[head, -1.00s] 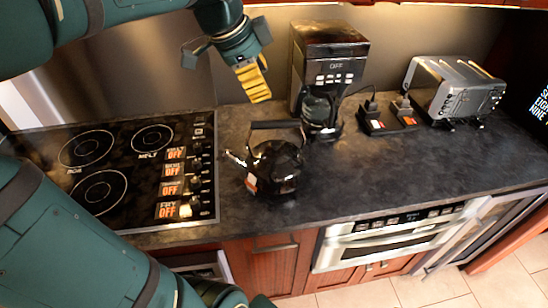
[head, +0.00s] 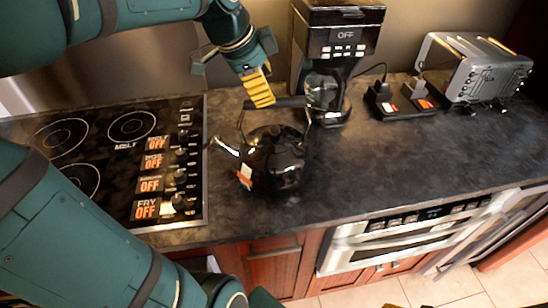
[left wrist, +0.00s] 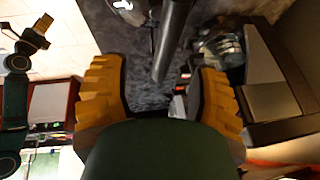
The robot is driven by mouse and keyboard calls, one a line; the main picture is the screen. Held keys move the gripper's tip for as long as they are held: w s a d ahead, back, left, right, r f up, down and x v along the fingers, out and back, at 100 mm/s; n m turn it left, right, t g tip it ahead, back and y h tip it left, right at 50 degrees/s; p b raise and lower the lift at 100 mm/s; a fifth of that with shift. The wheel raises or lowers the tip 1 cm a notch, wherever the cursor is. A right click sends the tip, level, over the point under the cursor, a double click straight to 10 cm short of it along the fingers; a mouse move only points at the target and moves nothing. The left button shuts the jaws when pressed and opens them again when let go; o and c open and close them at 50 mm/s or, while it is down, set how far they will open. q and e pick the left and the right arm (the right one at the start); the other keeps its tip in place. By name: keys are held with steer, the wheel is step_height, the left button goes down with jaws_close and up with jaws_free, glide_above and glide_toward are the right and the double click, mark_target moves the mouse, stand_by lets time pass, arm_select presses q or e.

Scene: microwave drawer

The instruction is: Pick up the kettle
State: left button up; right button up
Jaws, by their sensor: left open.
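The black kettle (head: 275,162) stands upright on the dark counter, with its spout to the left and a loop handle on top. My left gripper (head: 258,90) is open just above the handle in the head view, its yellow fingertips near the handle's top bar. In the left wrist view, the dark handle bar (left wrist: 174,42) shows between the two yellow fingers of my left gripper (left wrist: 160,90); I see no grip on it. My right gripper (left wrist: 42,32) shows small at the left wrist view's left edge, and its jaw state is unclear.
A stovetop (head: 100,165) lies left of the kettle. A coffee maker (head: 338,50) stands close behind it to the right. A power strip (head: 402,104) and toaster (head: 475,68) are farther right. The counter (head: 400,160) right of the kettle is clear. A microwave drawer (head: 400,240) sits below.

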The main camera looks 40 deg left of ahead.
mark_target(275, 105)
arm_select(q)
steer(key=shift+a+b+x, duration=0.15)
steer(key=shift+b+x, duration=0.2)
steer(key=shift+x, duration=1.3)
steer(key=shift+a+b+x, duration=0.1)
steer(key=shift+b+x, duration=0.25)
steer(key=shift+x, duration=1.35)
steer(key=shift+w, duration=0.15)
steer(key=shift+f, duration=0.2)
jaws_close()
steer(key=shift+r, duration=0.15)
